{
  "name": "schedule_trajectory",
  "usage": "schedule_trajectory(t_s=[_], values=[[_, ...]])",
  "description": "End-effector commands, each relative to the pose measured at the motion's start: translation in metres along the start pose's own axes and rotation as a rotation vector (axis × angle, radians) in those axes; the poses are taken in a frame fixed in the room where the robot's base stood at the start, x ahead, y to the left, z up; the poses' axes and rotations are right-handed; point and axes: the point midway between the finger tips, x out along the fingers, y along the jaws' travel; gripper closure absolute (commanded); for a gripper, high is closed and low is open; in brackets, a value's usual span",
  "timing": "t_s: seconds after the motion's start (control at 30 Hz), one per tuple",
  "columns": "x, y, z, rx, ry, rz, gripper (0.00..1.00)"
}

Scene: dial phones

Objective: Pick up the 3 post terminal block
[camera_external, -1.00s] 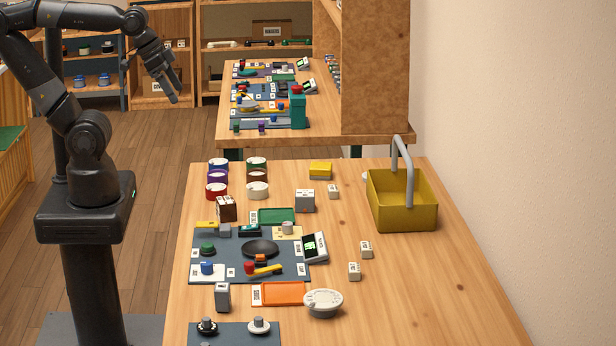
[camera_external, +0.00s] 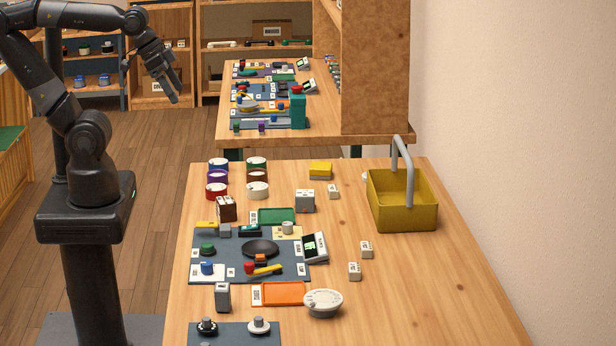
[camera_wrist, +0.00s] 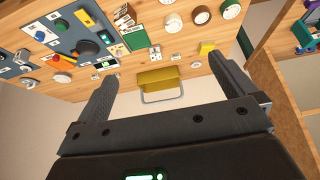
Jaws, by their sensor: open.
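Small white blocks that look like terminal blocks lie on the wooden table. One (camera_external: 333,191) is near the grey box, and two more, an upper one (camera_external: 366,249) and a lower one (camera_external: 354,271), lie right of the blue mat. Their post counts are too small to read, so I cannot tell which has three posts. My gripper (camera_external: 173,99) is open and empty, raised in the air left of and beyond the table, apart from all the blocks. Its two fingers frame the wrist view (camera_wrist: 160,75).
A yellow basket (camera_external: 402,217) with a grey handle stands at the table's right. A blue mat (camera_external: 220,262) with knobs, an orange tray (camera_external: 284,293), a green tray (camera_external: 276,216) and several round dials crowd the left. The right front is clear.

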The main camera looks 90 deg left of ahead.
Motion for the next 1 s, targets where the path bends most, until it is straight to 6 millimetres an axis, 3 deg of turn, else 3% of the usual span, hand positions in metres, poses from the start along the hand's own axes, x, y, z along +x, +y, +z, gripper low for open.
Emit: schedule_trajectory(t_s=[0.17,0.57,0.83,1.0], values=[[0.000,0.000,0.000,0.000,0.000,0.000,0.01],[0.000,0.000,0.000,0.000,0.000,0.000,0.33],[-0.001,0.001,-0.004,-0.001,-0.002,0.003,0.33],[-0.003,0.008,-0.034,-0.009,-0.031,0.030,0.33]])
